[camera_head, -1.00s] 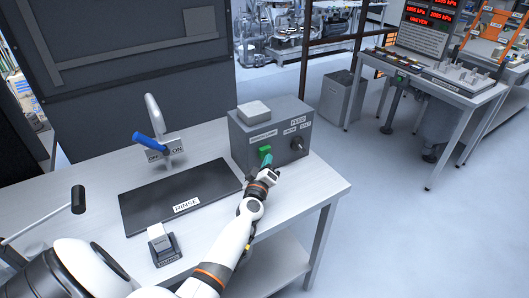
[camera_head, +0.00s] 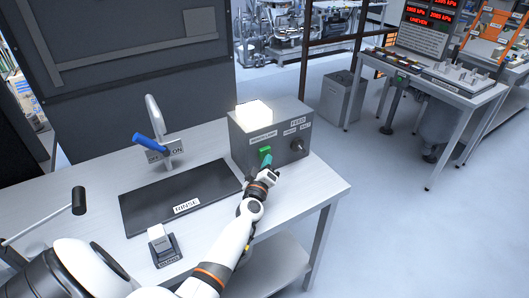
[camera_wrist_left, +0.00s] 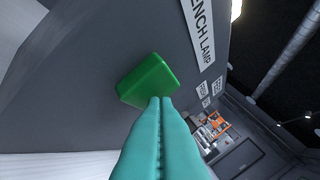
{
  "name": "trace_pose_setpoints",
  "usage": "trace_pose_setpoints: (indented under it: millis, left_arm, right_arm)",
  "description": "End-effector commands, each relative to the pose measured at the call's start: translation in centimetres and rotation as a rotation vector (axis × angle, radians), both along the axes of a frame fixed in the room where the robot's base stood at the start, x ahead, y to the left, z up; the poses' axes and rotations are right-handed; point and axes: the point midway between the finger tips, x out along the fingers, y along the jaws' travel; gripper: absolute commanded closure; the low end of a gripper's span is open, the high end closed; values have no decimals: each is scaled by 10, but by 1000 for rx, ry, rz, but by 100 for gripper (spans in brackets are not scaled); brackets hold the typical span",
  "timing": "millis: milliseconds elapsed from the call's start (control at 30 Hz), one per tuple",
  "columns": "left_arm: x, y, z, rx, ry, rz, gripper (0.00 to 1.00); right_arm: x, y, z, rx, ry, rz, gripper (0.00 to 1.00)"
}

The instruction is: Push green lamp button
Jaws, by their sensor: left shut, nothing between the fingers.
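The green lamp button (camera_head: 264,151) sits on the front of a grey control box (camera_head: 240,150). In the left wrist view the green button (camera_wrist_left: 147,80) is large, below a label whose visible part reads "ENCH LAMP". My left gripper (camera_head: 267,160) has its teal fingers closed together. In the left wrist view its fingertips (camera_wrist_left: 160,100) are at the button's lower edge and appear to touch it. The lamp (camera_head: 254,114) on top of the box glows bright white. My right gripper is not in view.
The box has a dark knob (camera_head: 297,145) at its right. A black rinse mat (camera_head: 150,205), a tap with a blue lever (camera_head: 150,142) and a small switch block (camera_head: 160,240) are on the same bench. Open floor lies to the right.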

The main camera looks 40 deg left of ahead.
Motion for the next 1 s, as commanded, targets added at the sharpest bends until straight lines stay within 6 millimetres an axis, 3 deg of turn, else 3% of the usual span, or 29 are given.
trace_pose_setpoints:
  millis: [267, 800, 1000]
  left_arm:
    - [-1, -2, 0, 0, 0, 0, 100]
    - [-21, -50, 1, -3, 1, -1, 100]
    - [-23, -56, 0, 0, 1, -1, 100]
  right_arm:
    - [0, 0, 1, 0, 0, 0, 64]
    - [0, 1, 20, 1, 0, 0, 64]
    - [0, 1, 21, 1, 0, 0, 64]
